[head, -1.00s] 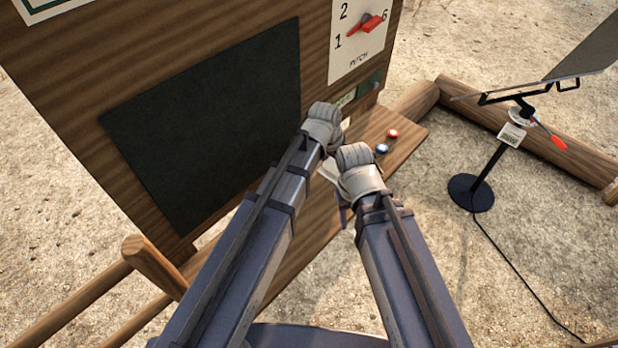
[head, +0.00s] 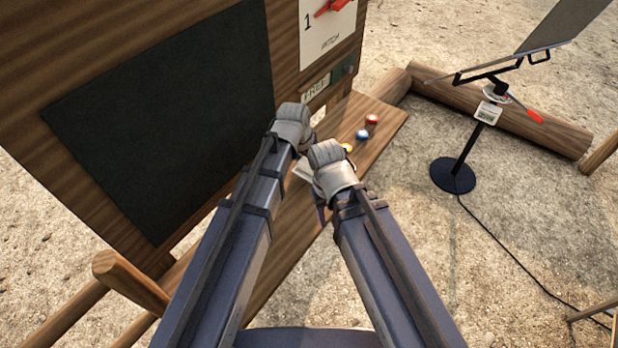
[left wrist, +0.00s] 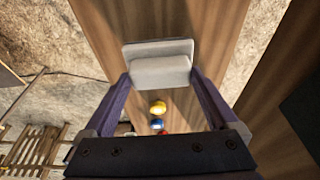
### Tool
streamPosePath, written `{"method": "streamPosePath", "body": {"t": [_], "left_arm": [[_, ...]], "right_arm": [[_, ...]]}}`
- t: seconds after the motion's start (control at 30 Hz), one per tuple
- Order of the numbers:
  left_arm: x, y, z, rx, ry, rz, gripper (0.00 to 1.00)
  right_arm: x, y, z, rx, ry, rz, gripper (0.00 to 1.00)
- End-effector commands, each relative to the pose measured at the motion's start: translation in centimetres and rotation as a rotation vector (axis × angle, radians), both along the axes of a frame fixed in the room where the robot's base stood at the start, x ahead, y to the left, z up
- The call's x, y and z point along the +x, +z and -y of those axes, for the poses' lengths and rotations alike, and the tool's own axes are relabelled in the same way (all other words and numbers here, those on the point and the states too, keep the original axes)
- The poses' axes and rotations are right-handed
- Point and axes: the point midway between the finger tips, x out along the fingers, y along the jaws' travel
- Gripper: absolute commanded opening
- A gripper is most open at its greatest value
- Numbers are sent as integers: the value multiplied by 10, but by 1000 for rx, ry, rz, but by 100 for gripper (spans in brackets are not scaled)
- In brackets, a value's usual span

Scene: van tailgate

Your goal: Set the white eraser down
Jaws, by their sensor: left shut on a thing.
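The white eraser (left wrist: 160,68) sits between the two fingertips of my left gripper (left wrist: 160,85) in the left wrist view, with a wooden shelf board behind it. My left gripper is shut on it. In the head view a pale bit of the eraser (head: 303,170) shows between my two wrists, over the wooden shelf (head: 290,215). My left fingers are hidden there behind my wrist. I cannot tell whether the eraser touches the shelf. My right gripper (head: 322,203) is beside it on the right, mostly hidden by its own wrist.
Yellow (left wrist: 157,107), blue (head: 362,134) and red (head: 372,119) round pieces stand on the shelf's far part. A dark board (head: 160,110) on a wooden panel rises at the left. A black stand (head: 465,160) with a tilted panel is at the right. Logs lie behind.

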Motion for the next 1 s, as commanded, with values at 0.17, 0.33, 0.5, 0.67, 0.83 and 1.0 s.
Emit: {"method": "streamPosePath", "body": {"t": [0.17,0.33,0.5,0.67,0.83,1.0], "left_arm": [[0,-2,0,0,0,0,48],[0,-18,0,0,0,0,48],[0,-39,0,0,0,0,48],[0,-39,0,0,0,0,48],[0,-39,0,0,0,0,48],[0,-40,0,0,0,0,100]], "right_arm": [[0,-2,0,0,0,0,50],[0,-18,0,0,-1,0,50],[0,-39,0,0,-2,0,50],[0,-39,0,0,-2,0,50],[0,-38,0,0,-2,0,50],[0,-40,0,0,-2,0,50]]}}
